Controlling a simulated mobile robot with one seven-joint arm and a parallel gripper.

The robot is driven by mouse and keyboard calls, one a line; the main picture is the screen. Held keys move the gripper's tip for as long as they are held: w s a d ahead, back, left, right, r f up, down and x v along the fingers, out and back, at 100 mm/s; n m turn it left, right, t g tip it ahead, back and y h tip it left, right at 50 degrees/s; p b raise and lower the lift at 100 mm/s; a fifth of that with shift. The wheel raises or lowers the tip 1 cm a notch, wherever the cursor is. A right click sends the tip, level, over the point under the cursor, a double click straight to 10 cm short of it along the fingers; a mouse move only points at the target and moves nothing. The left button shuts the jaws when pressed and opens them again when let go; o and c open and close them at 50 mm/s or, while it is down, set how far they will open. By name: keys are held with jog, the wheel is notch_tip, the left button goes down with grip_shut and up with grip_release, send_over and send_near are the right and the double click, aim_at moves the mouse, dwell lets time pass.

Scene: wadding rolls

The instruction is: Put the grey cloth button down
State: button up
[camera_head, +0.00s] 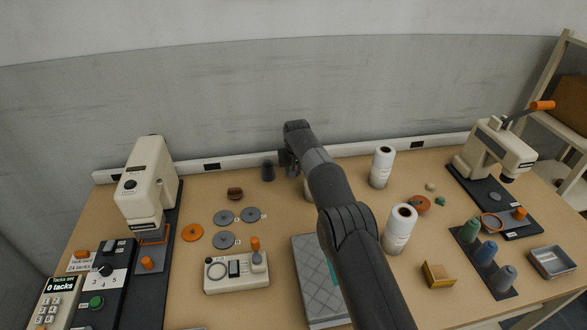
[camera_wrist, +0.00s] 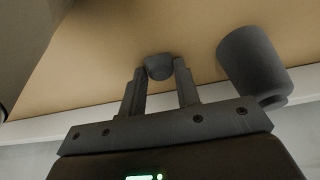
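A small dark grey rounded piece, apparently the grey cloth button (camera_wrist: 158,68), sits between my gripper's two fingertips in the wrist view. Both fingers (camera_wrist: 160,80) appear to touch its sides, so the gripper looks shut on it. Tan table surface shows beyond it; I cannot tell how high it is above the table. In the head view my gripper (camera_head: 288,162) is near the back edge of the table, and the button is not distinguishable there.
White rolls (camera_head: 382,167) stand right of my arm. The back rail (camera_head: 225,164) is close.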

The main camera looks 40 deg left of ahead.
jog(key=o, duration=0.3)
jog(key=shift+o, duration=0.2)
jog(key=v, duration=1.2)
jog(key=shift+r, duration=0.15)
